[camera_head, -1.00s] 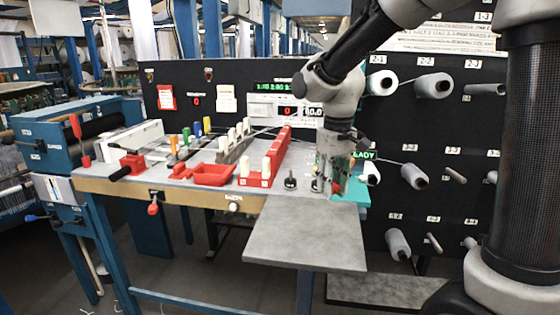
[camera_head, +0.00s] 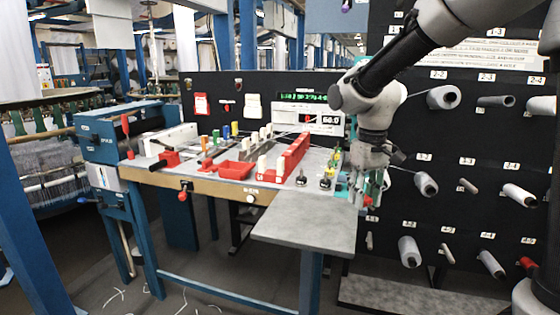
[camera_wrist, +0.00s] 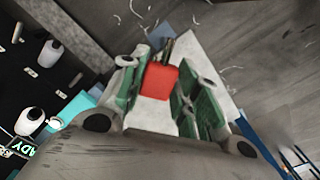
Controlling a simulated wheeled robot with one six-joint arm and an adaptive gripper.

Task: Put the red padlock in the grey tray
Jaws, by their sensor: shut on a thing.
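My gripper (camera_head: 356,198) is at the right edge of the workbench in the head view. In the wrist view my gripper (camera_wrist: 165,92) has its green-padded fingers shut on the red padlock (camera_wrist: 158,82). The padlock's red body sits between the pads, with its dark shackle pointing away from my wrist. In the head view only a small red patch shows at the fingers. I cannot pick out a grey tray for certain. A flat grey panel (camera_head: 305,222) extends from the front right of the bench, left of my gripper.
A red open bin (camera_head: 234,171) and a red rack (camera_head: 290,158) with white cones stand on the bench. Dark-stemmed pieces stand near its right end. A black board with yarn cones (camera_head: 443,98) rises behind and right of my arm. The grey panel looks bare.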

